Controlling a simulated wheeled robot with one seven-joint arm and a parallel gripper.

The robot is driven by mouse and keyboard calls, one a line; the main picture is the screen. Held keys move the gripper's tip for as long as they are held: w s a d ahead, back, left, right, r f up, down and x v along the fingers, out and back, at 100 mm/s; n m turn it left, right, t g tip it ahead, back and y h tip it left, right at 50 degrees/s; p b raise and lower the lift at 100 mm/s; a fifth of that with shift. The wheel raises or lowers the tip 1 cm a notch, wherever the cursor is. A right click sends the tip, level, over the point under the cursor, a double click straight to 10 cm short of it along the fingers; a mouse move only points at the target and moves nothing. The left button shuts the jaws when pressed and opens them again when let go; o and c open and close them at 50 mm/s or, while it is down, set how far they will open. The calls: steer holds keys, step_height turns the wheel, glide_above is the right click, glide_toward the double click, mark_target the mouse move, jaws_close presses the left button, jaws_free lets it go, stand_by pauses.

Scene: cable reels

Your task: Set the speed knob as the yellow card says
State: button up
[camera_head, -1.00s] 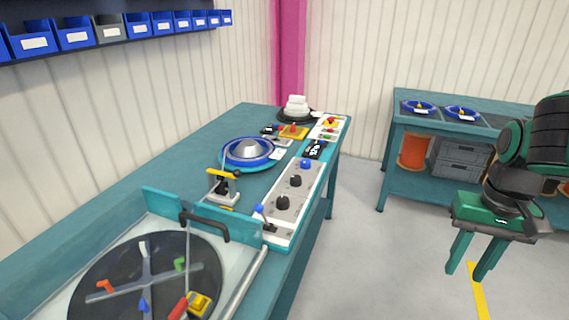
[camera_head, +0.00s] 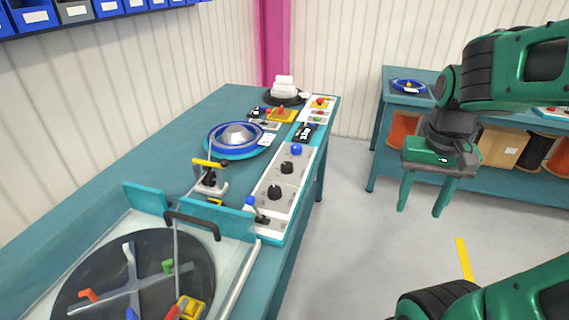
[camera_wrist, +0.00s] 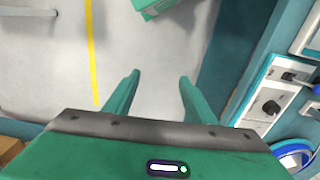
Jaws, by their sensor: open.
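A pale control panel runs along the right edge of the teal bench. I cannot read which is the speed knob or how either points. One black knob (camera_wrist: 271,107) also shows at the right in the wrist view. I cannot make out a yellow card for certain. My gripper (camera_head: 421,211) is open and empty, pointing down over the floor, well right of the panel. Its two fingers (camera_wrist: 159,78) are apart in the wrist view.
A blue-ball lever (camera_head: 250,201) stands at the panel's near end. A guarded turntable (camera_head: 140,275) fills the bench front; a blue reel (camera_head: 235,137) lies further back. A second teal bench (camera_head: 387,92) stands behind my arm. The floor between is clear.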

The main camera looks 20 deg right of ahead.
steer(key=w+a, duration=0.1)
steer(key=w, duration=0.8)
steer(key=t+h, duration=0.2)
steer(key=t, duration=0.1)
glide_toward(287, 164)
steer(key=x, duration=0.8)
steer(key=shift+f, duration=0.25)
steer(key=c, duration=1)
